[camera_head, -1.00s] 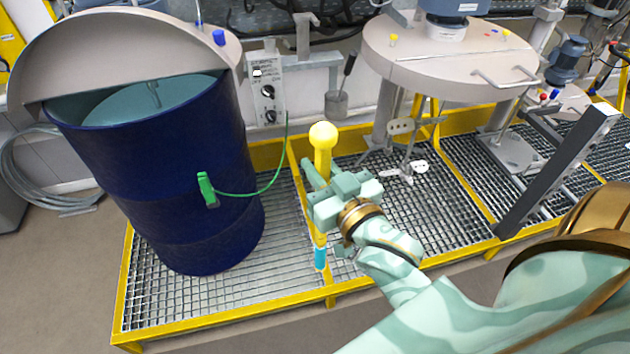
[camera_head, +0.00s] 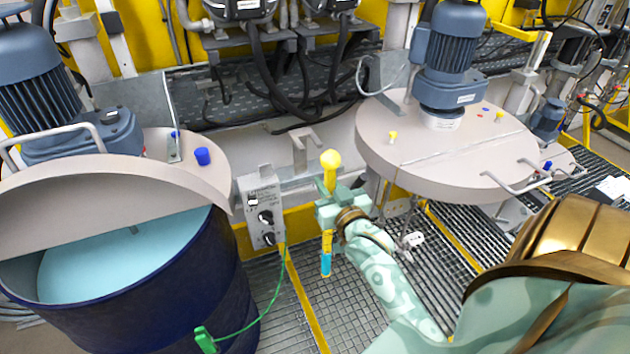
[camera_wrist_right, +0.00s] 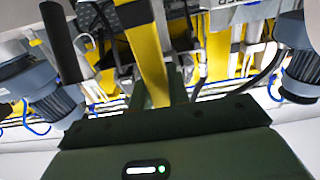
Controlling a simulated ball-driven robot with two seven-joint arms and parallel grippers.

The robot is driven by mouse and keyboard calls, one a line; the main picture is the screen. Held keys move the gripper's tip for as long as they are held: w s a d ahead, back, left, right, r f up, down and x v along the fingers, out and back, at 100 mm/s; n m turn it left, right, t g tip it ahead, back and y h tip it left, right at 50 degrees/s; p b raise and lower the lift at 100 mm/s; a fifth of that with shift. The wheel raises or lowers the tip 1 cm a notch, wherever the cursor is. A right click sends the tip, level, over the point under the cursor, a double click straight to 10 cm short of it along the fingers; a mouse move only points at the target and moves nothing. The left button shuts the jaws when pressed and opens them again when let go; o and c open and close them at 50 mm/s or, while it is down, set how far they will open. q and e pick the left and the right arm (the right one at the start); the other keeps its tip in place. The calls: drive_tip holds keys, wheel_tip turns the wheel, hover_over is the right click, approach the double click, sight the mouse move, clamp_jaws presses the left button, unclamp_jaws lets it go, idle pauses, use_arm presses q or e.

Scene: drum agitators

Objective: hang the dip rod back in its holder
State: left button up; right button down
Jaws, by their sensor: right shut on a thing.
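The dip rod (camera_head: 327,240) is a yellow rod with a round yellow knob on top and a light blue lower tip. My right gripper (camera_head: 328,208) is shut on it below the knob, and the rod hangs roughly upright above the grating. In the right wrist view the yellow rod (camera_wrist_right: 147,55) runs up from between my fingers. A grey forked bracket (camera_head: 302,143), which looks like the holder, is on the wall behind, left of the knob. The rod appears apart from it, though the depth gap is hard to judge. My left gripper is out of view.
A blue drum (camera_head: 150,300) with a tilted lid stands at left. A control box (camera_head: 261,210) with a green cable and clamp (camera_head: 205,340) is between drum and rod. A round grey lid (camera_head: 445,150) with a motor is at right.

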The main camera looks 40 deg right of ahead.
drive_tip(key=shift+w+d+f, duration=0.1)
drive_tip(key=shift+w+f, duration=0.1)
drive_tip(key=shift+w, duration=0.1)
drive_tip(key=b+x, duration=0.4)
drive_tip(key=x, duration=0.1)
drive_tip(key=shift+w+f+b, duration=0.2)
drive_tip(key=shift+f+b, duration=0.1)
drive_tip(key=shift+w, duration=0.15)
drive_tip(key=shift+w+d, duration=0.2)
drive_tip(key=shift+w, duration=0.15)
